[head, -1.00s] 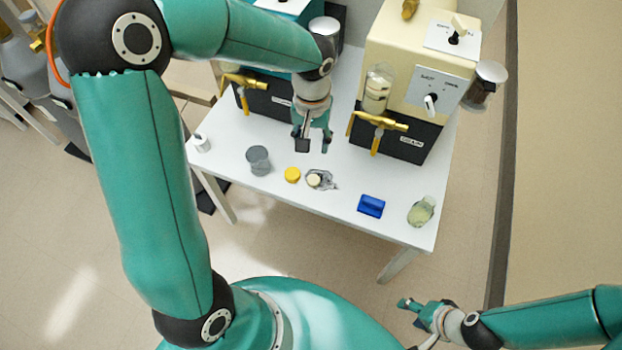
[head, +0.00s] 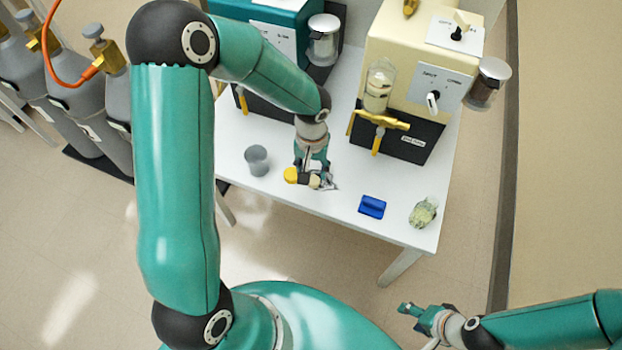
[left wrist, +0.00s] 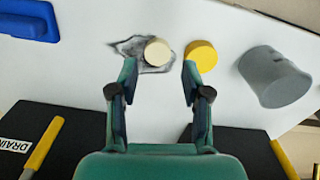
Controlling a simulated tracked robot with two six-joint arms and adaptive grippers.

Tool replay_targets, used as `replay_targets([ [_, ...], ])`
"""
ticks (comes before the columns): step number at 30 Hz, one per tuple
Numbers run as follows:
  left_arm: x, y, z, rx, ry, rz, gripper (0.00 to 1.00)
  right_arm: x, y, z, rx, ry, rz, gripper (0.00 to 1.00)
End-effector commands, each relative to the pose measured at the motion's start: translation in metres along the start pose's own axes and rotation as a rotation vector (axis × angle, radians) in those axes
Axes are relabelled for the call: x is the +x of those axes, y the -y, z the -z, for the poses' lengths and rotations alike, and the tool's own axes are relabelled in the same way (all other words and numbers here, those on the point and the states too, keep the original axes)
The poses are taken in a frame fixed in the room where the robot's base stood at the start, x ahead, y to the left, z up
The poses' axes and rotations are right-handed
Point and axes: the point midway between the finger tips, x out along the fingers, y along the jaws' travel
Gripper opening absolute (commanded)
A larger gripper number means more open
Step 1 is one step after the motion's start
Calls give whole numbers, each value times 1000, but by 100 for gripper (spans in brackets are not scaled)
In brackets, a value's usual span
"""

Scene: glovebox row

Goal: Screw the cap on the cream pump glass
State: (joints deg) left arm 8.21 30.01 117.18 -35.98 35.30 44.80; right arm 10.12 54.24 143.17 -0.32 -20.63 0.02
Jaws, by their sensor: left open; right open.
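The cream pump (head: 410,62) stands at the table's back right. Its upright clear glass (head: 379,88) is on its front left, above a brass valve; I cannot tell whether its top is open. A round cream cap (head: 314,182) lies on the table on a grey, crumpled-looking patch; it also shows in the left wrist view (left wrist: 157,52). My left gripper (left wrist: 160,75) is open, low over the table, with the cream cap ahead between its fingertips. I cannot tell whether they touch it. My right gripper (head: 418,314) is open and empty, away from the table at lower right.
A yellow cap (left wrist: 201,55) lies close beside the gripper's finger on the right in the left wrist view. A grey cup (head: 257,160), a blue block (head: 372,206) and a pale green clear item (head: 423,212) are on the white table. A teal pump (head: 275,35) stands behind.

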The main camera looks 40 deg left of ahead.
Motion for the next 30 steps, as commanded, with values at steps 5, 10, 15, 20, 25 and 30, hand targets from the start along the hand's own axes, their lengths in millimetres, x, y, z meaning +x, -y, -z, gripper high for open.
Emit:
replay_targets([
  [5, 5, 0, 0, -1, 2, 1, 48, 1, 0, 0, 0, 0, 0, 53],
  [10, 28, -2, 3, -1, 5, 1, 48, 3, -1, 0, 0, 0, 0, 53],
  [15, 48, -2, 4, -1, 2, 1, 48, 6, -2, 0, 0, 0, 0, 53],
  [20, 52, -2, 4, -1, 0, 0, 48, 6, -2, 0, 0, 0, 0, 53],
  [25, 52, -2, 4, -2, 0, 0, 48, 6, -2, 0, 0, 0, 0, 53],
  [30, 52, -2, 4, -2, 0, 0, 35, 6, -2, 0, 0, 0, 0, 53],
])
